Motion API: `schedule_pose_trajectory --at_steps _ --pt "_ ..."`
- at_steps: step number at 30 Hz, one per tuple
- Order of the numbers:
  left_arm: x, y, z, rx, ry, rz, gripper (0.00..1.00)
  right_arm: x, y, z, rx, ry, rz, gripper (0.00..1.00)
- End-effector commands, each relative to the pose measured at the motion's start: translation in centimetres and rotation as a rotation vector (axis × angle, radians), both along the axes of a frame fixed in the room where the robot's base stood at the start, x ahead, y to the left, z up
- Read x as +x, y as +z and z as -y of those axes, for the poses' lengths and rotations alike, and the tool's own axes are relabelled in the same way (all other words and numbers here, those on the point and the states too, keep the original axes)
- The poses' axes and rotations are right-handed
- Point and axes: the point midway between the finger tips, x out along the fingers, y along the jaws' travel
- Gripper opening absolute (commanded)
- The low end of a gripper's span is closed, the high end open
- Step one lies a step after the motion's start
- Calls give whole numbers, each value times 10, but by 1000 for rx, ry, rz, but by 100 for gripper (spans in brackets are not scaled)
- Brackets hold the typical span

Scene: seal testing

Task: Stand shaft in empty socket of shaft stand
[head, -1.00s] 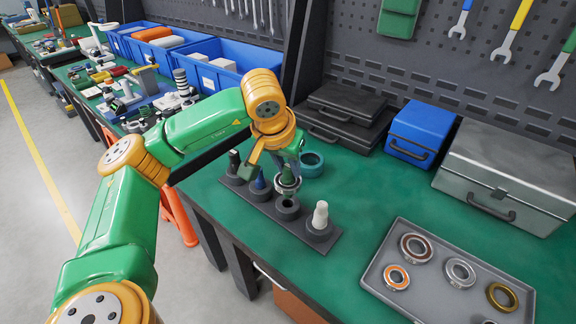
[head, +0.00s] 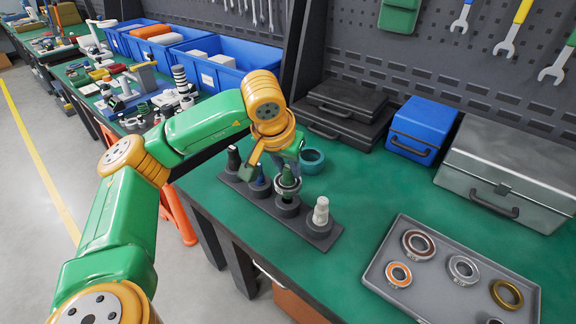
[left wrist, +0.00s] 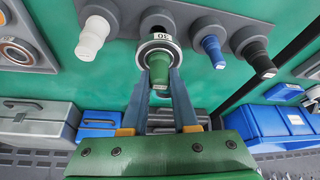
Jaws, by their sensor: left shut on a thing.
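My left gripper (left wrist: 163,88) is shut on a green shaft (left wrist: 160,68) with a silver bearing-like ring around it and a "30" label. In the head view the green shaft (head: 287,181) is roughly upright directly over the empty socket (head: 287,208) of the dark shaft stand (head: 262,205). In the left wrist view the socket (left wrist: 157,21) shows its dark opening just beyond the shaft's end. I cannot tell whether the shaft's tip has entered it. The other sockets hold a black shaft (head: 233,159), a blue shaft (head: 259,176) and a white shaft (head: 320,211). My right gripper is out of view.
A teal ring (head: 312,161) lies on the green bench behind the stand. A grey tray (head: 376,268) with several bearings is at the right. Black cases (head: 340,110), a blue case (head: 421,130) and a silver case (head: 508,178) stand at the back. The bench between stand and tray is clear.

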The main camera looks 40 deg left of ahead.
Motion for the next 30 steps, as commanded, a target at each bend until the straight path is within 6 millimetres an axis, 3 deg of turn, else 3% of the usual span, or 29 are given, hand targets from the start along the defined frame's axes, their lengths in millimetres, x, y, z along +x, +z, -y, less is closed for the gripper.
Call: schedule_pose_trajectory --at_steps 19,30 --pt "0 -35 0 0 0 2 0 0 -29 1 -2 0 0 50" --pt "0 -34 0 0 0 2 0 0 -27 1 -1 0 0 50"
